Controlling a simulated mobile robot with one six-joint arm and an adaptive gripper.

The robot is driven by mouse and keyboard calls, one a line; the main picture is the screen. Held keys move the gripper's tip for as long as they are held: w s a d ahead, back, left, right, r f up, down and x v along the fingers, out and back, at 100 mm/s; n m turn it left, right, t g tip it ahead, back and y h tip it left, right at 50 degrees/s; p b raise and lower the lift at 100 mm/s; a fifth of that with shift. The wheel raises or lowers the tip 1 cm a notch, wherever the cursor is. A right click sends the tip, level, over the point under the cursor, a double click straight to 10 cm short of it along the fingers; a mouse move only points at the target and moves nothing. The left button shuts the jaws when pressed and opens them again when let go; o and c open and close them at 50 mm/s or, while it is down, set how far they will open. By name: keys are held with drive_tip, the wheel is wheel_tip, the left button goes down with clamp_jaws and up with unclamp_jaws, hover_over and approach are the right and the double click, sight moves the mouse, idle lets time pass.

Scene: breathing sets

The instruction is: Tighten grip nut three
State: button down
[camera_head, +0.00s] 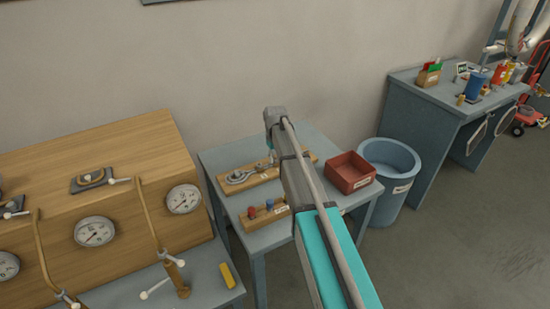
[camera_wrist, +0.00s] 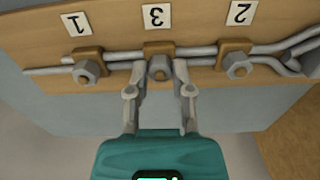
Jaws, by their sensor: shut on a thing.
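In the wrist view, grip nut three (camera_wrist: 159,68) is a grey hex nut on a brown clamp below the upside-down label 3 (camera_wrist: 156,17). My gripper (camera_wrist: 160,76) has one finger on each side of this nut and is shut on it. Nut one (camera_wrist: 86,72) is on the left and nut two (camera_wrist: 237,66) on the right, each on its own brown clamp. The clamps sit over grey metal rods on a wooden board (camera_wrist: 197,15). In the head view my arm hides part of the board (camera_head: 264,178), and the nut grip cannot be made out.
In the head view, the board lies on a small grey-blue table (camera_head: 318,142) with a red tray (camera_head: 351,172) and a rack of coloured pieces (camera_head: 262,216). A blue bin (camera_head: 389,180) stands to the right. A wooden cabinet with gauges (camera_head: 96,231) is at left.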

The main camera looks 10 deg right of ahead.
drive_tip(key=m, duration=0.5)
drive_tip(key=shift+a+m, duration=0.1)
drive_tip(key=shift+m, duration=0.2)
drive_tip(key=m, duration=1)
drive_tip(key=shift+m, duration=0.4)
drive_tip(key=m, duration=0.5)
drive_tip(key=shift+m, duration=0.3)
drive_tip(key=c, duration=0.5)
unclamp_jaws()
drive_tip(key=shift+n, duration=0.4)
